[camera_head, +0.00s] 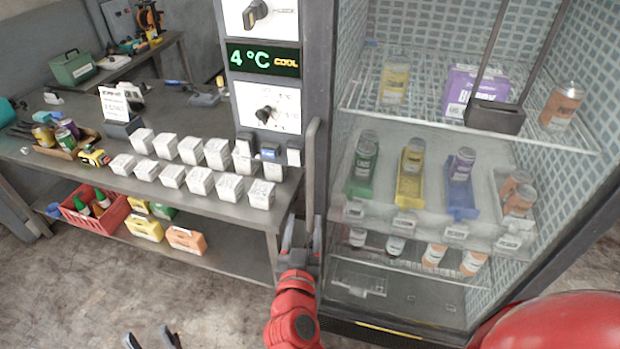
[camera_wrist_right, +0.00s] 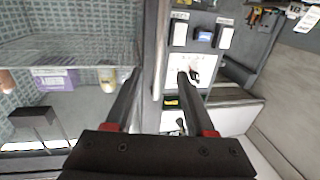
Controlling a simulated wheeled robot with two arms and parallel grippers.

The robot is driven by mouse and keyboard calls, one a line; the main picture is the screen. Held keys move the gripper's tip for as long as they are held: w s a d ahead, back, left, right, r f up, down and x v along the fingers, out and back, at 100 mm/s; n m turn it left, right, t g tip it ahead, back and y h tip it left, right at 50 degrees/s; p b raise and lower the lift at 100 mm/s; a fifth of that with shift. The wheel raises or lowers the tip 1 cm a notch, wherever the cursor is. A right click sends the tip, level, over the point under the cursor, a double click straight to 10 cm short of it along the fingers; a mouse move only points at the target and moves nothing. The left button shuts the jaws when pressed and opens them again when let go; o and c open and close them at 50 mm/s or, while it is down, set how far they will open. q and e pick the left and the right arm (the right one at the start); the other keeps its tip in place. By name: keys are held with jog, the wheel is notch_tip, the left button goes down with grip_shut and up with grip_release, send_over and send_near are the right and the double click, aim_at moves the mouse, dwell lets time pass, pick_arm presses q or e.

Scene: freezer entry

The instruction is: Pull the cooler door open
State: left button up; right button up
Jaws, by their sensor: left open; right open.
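The cooler (camera_head: 460,190) stands at the right, and its glass door looks shut. The door's grey upright handle bar (camera_head: 309,170) runs along the left side of the door. My right gripper (camera_head: 301,228), on the red arm, is at the lower part of the handle. In the right wrist view the handle bar (camera_wrist_right: 157,60) passes between the two open fingers of the right gripper (camera_wrist_right: 158,78), with gaps beside it. My left gripper (camera_head: 150,338) is open and empty, with only its fingertips showing at the bottom edge, well away from the door.
A metal bench (camera_head: 240,212) with several white boxes stands left of the cooler, close to my right gripper. A red crate (camera_head: 97,212) is on its lower shelf. A control panel (camera_head: 264,60) reading 4 °C is above. Floor (camera_head: 190,300) in front is clear.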

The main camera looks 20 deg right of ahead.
jog(key=b, duration=0.7)
send_near(310, 179)
jog(key=x, duration=0.3)
jog(key=f+x, duration=0.1)
jog(key=x, duration=0.1)
jog(key=shift+w+d, duration=0.15)
jog(key=shift+w, duration=0.05)
jog(key=w+p, duration=0.1)
jog(key=w+d, duration=0.1)
jog(key=w+r+p, duration=0.1)
jog(key=shift+w+d+p, duration=0.2)
jog(key=shift+w+p, duration=0.15)
jog(key=shift+w+d+f, duration=0.2)
jog(key=shift+w+d, duration=0.05)
jog(key=shift+w, duration=0.5)
grip_shut()
